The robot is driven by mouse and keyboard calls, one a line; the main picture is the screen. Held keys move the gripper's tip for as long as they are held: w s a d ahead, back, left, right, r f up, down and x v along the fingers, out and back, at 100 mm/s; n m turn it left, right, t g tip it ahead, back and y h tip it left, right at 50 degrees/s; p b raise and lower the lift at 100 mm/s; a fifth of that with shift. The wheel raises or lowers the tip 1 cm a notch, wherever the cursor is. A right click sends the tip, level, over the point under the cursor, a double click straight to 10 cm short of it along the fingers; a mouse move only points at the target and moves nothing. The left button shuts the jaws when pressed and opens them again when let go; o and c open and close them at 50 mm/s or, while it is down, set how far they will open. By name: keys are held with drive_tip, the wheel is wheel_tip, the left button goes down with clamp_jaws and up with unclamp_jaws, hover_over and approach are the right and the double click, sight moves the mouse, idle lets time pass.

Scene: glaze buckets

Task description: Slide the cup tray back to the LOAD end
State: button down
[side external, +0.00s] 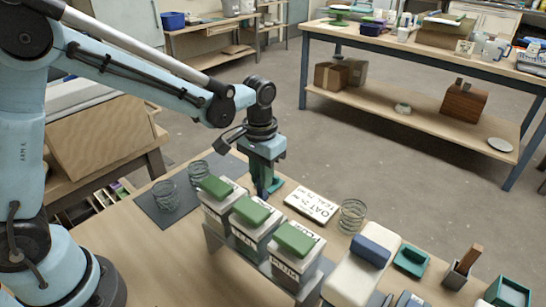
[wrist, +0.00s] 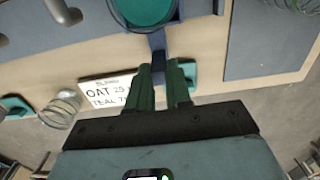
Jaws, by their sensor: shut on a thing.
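My gripper (side external: 268,188) points down behind the row of buckets in the side view. In the wrist view its two green fingers (wrist: 160,88) are closed on a dark blue upright tab (wrist: 157,58). The tab meets a blue-grey strip (wrist: 90,35), which seems to be the cup tray. A round green-filled cup (wrist: 142,10) is at the top edge, just beyond the tab. In the side view the tray and cup are hidden behind the buckets. No LOAD marking is readable.
Three white buckets with green lids (side external: 251,210) stand in a row on a grey rack. Teal blocks (wrist: 14,107) sit near the table edge.

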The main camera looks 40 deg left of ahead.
drive_tip(key=shift+a, duration=1.5)
drive_tip(key=c, duration=1.1)
unclamp_jaws()
drive_tip(key=shift+r, duration=3.5)
